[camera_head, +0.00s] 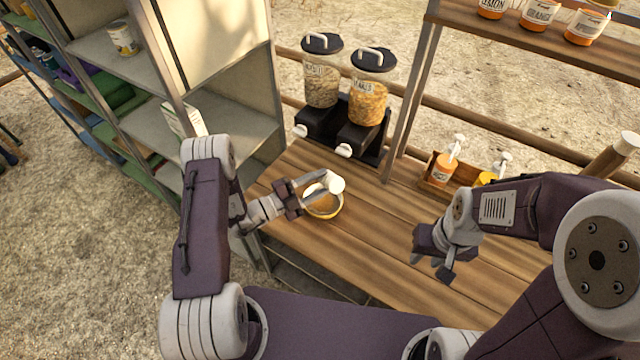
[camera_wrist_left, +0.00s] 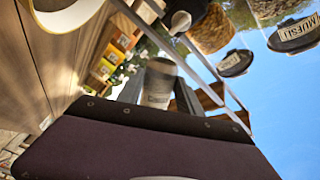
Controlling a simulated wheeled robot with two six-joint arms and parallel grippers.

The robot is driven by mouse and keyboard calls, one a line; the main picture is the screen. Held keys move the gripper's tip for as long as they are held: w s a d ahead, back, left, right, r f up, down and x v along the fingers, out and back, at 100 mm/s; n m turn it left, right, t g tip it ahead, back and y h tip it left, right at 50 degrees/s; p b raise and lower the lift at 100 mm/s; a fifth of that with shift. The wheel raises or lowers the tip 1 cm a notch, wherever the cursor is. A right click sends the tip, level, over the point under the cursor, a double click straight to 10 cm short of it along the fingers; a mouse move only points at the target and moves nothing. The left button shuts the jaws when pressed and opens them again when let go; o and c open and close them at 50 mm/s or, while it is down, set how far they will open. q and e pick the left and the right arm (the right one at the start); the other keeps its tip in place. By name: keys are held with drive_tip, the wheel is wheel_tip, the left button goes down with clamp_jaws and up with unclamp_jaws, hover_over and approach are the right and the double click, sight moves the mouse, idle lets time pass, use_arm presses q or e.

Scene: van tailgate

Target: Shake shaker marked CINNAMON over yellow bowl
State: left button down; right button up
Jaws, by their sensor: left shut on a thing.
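A pale shaker (camera_head: 334,183) is in my left gripper (camera_head: 316,188), above the far right rim of the yellow bowl (camera_head: 308,212). Its round white end shows in the head view. In the left wrist view the shaker (camera_wrist_left: 160,82) stands between the dark fingers, with small dark lettering that is too blurred to read surely. The bowl rests on the wooden counter and looks brown inside. Part of the bowl (camera_wrist_left: 66,16) shows at the top left of the wrist view. My right gripper (camera_head: 432,268) is open and empty over the counter.
Two lidded dispensers (camera_head: 321,80) (camera_head: 368,95) stand behind the bowl. A wooden caddy (camera_head: 436,187) with pump bottles is at the right. Jars (camera_head: 538,14) line the upper shelf (camera_head: 530,45). A grey shelving unit (camera_head: 225,110) is at the left. The counter (camera_head: 375,225) between my grippers is clear.

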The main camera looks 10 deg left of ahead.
wheel_tip(320, 180, down, 4)
drive_tip(key=b, duration=0.4)
drive_tip(key=shift+f, duration=0.15)
